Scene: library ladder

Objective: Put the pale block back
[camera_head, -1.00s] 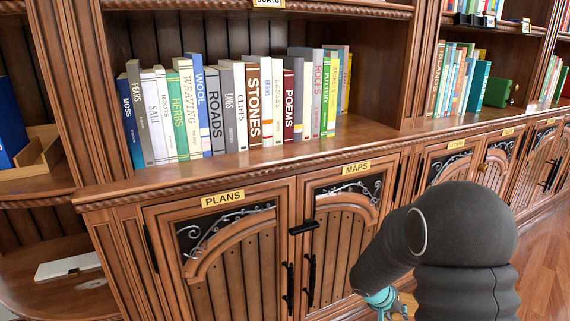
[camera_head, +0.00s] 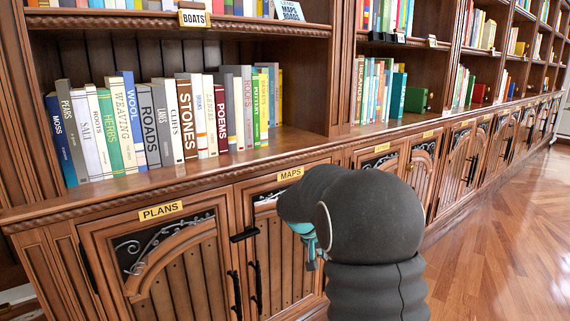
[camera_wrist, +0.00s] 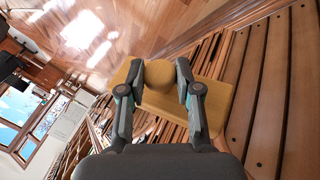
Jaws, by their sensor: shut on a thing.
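The pale block (camera_wrist: 215,100) is a tan, wooden-looking piece with a wide flat part and a rounded part between my fingers in the wrist view. My gripper (camera_wrist: 160,74) is shut on it, with one finger on each side. In the head view my dark arm hides the block and most of the gripper. Only a little of the teal and grey gripper shows in front of the cabinet door under the MAPS label (camera_head: 290,173).
A row of upright books (camera_head: 185,120) stands on the shelf above the PLANS (camera_head: 160,211) and MAPS doors. Dark door handles (camera_head: 255,285) stick out. A green box (camera_head: 416,99) sits further right. Open wooden floor (camera_head: 490,240) lies to the right.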

